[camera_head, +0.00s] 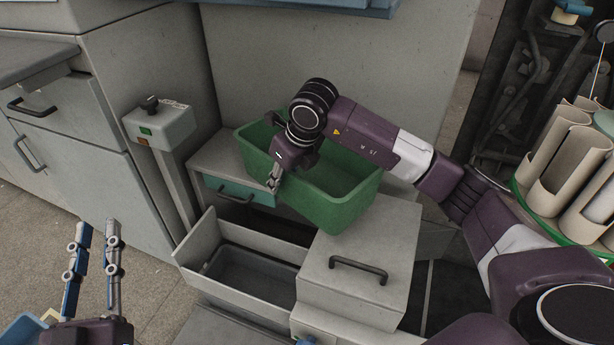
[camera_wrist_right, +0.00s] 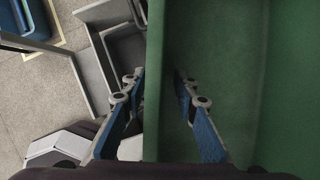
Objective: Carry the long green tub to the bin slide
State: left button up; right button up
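The long green tub (camera_head: 335,200) is in the middle of the head view, at an angle above a low grey cabinet and a grey box. It looks empty; its underside is hidden, so I cannot tell what bears it. My right gripper (camera_head: 274,183) is at the tub's near left wall. In the right wrist view the tub (camera_wrist_right: 230,80) fills the right side, and the gripper (camera_wrist_right: 160,78) is astride the wall, one finger outside and one inside, with a gap between them. My left gripper (camera_head: 93,232) is open and empty at lower left. I cannot pick out the bin slide for certain.
A grey open-topped bin (camera_head: 240,268) and a grey box with a black handle (camera_head: 357,268) stand just before the tub. A control post (camera_head: 160,125) is at left. Floor is free at left.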

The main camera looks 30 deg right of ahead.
grip_shut()
jog(key=shift+s+a+r, duration=0.1)
dwell(0.4)
